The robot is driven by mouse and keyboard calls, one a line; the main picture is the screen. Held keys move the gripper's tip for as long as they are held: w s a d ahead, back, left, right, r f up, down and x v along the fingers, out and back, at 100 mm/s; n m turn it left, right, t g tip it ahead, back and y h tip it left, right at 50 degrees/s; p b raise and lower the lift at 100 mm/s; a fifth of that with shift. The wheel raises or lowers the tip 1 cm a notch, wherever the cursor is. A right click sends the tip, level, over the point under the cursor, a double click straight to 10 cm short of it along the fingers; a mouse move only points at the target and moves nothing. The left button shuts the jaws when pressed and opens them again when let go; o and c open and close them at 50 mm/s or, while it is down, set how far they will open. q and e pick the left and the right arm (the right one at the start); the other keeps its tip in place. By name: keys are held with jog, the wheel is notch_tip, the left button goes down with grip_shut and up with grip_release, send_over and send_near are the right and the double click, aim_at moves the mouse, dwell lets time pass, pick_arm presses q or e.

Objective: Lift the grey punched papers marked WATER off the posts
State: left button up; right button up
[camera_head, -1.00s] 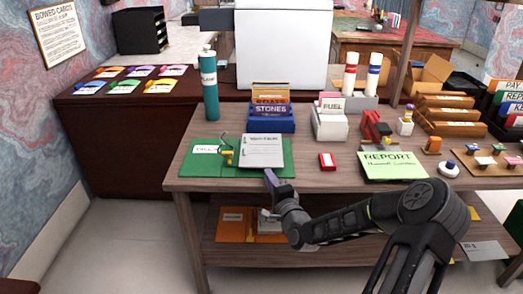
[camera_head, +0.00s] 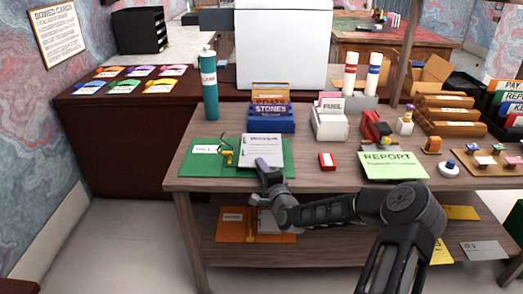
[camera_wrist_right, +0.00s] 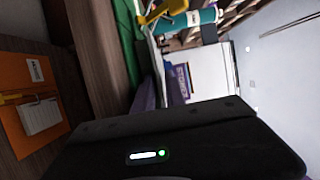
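The grey punched papers (camera_head: 261,150) lie on the right part of a green folder (camera_head: 197,170) at the front left of the desk. Their printed heading is too small to read surely. A curved metal post with a yellow part (camera_head: 227,157) stands just left of them; the yellow part also shows in the wrist view (camera_wrist_right: 165,10). My right gripper (camera_head: 263,164), with purple fingertips, is at the papers' front edge. In the wrist view its fingers (camera_wrist_right: 161,88) stand apart with a pale edge between them; contact is unclear. My left gripper is out of view.
A teal bottle (camera_head: 209,90) and a blue card box (camera_head: 271,122) stand behind the folder. A small red box (camera_head: 327,161) and a green REPORT sheet (camera_head: 393,165) lie to the right. An orange folder (camera_head: 235,222) is on the lower shelf.

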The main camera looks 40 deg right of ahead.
dwell(0.5)
grip_shut()
dwell(1.3)
